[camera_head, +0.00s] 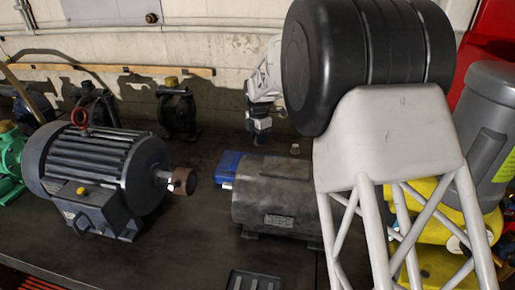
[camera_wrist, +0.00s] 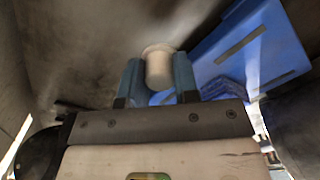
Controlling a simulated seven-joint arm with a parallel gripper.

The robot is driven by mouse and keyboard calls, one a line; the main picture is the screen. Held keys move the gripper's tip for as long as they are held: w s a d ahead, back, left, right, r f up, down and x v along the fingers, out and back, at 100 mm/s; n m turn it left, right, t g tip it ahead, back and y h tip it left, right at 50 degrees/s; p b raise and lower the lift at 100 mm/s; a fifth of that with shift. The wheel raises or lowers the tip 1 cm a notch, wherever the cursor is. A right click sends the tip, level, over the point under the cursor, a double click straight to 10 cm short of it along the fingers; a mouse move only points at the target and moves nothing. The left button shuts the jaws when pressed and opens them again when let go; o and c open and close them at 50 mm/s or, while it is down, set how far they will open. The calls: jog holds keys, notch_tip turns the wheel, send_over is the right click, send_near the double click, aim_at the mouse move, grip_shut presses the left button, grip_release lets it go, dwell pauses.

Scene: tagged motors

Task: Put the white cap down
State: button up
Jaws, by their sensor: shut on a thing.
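The white cap (camera_wrist: 158,70) is a small pale cylinder with a wider rim at its far end. In the wrist view it sits between the two blue fingers of my gripper (camera_wrist: 158,62), which is shut on it. In the head view my gripper (camera_head: 260,136) points down over the dark bench, behind the grey motor. The cap cannot be made out between the fingers in the head view.
A blue thing (camera_head: 228,162) lies by the grey motor (camera_head: 275,193); a blue body (camera_wrist: 245,55) shows right of the fingers in the wrist view. A small pale pinkish piece (camera_head: 295,149) stands right of my gripper. A large finned motor (camera_head: 95,165) stands left.

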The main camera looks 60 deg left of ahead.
jog(key=shift+f, duration=0.1)
jog(key=shift+f, duration=2.4)
jog(key=shift+f, duration=0.1)
jog(key=o, duration=0.9)
notch_tip(320, 180, up, 12)
jog(key=shift+r, duration=0.1)
